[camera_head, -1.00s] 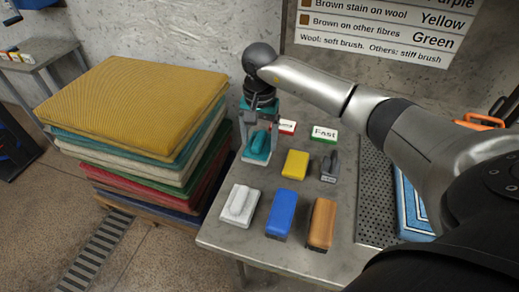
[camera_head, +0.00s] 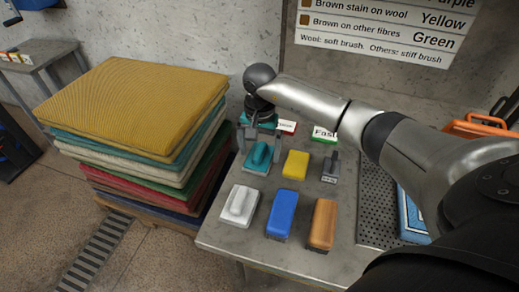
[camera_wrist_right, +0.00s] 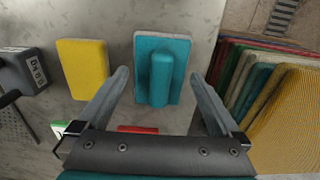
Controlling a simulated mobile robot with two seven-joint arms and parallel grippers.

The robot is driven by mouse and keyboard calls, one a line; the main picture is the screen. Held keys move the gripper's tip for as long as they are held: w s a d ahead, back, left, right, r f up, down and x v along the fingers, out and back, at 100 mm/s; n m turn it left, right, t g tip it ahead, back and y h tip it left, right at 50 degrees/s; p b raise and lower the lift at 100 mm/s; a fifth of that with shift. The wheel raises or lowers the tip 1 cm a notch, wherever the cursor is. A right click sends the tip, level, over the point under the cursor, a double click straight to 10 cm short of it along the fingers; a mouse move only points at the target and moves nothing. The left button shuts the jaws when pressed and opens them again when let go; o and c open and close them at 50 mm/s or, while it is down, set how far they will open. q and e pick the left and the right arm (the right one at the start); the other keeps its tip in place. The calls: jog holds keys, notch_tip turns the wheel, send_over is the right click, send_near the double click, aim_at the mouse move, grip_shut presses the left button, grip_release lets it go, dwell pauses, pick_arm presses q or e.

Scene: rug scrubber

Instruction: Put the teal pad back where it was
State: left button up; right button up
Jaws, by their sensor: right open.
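The teal pad (camera_head: 258,158), with a raised teal grip on top, lies flat on the grey metal table (camera_head: 222,232), at the table's left edge. It also shows in the right wrist view (camera_wrist_right: 162,68), between and beyond the fingertips. My right gripper (camera_head: 259,135) is open and empty, just behind and above the pad; in the wrist view its two fingers (camera_wrist_right: 160,82) stand apart on either side of the pad's near end. My left gripper is in neither view.
White (camera_head: 240,206), blue (camera_head: 282,214) and orange-brown (camera_head: 322,224) brushes lie in front. Small signs (camera_head: 325,134) stand behind. A stack of folded rugs (camera_head: 150,110) is close on the left.

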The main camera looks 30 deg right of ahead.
aim_at(260, 150)
jog(key=shift+r, duration=0.1)
jog(key=shift+r, duration=0.3)
notch_tip(260, 150, up, 12)
jog(key=p, duration=0.1)
jog(key=shift+f, duration=0.25)
dwell(0.3)
